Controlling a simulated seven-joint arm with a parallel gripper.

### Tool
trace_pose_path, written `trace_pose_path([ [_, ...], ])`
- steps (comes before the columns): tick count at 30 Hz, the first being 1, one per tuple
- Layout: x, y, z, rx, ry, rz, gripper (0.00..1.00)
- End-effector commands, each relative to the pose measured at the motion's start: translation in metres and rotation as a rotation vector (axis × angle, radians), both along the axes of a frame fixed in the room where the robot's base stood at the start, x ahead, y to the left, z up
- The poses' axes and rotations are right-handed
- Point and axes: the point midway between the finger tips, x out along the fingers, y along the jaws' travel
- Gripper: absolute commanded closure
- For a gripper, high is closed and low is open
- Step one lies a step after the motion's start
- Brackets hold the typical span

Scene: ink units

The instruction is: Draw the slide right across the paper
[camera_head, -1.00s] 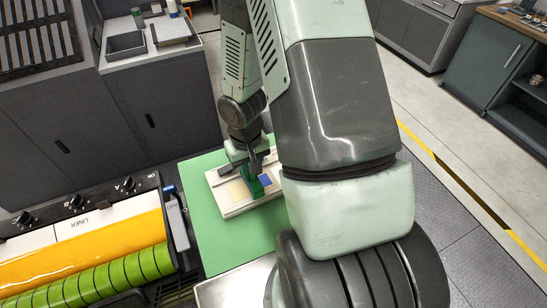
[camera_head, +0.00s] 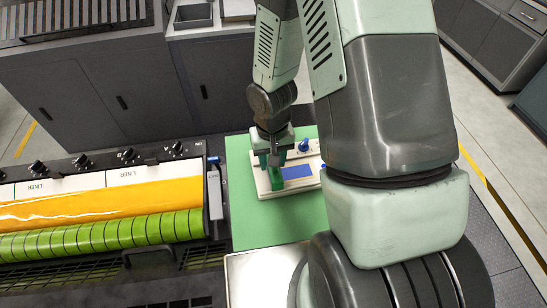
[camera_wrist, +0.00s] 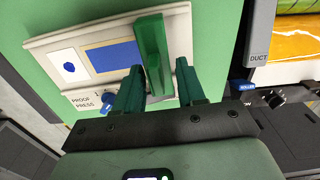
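The press lies on a green mat (camera_head: 240,200). An orange and green roller unit (camera_head: 110,205) with knobs stands left of it, and grey cabinets (camera_head: 130,100) are behind. Bare mat lies in front of the press.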

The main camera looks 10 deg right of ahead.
Motion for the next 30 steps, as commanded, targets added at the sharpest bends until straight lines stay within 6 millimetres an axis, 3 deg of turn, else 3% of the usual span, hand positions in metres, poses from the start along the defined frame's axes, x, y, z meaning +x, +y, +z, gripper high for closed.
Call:
trace_pose_path([
  [8,0.0,-0.001,0.004,-0.001,0.0,-0.003,0.61],
  [21,0.001,-0.001,0.084,-0.001,-0.005,-0.003,0.61],
  [30,0.0,-0.001,0.108,-0.001,0.001,-0.002,0.61],
])
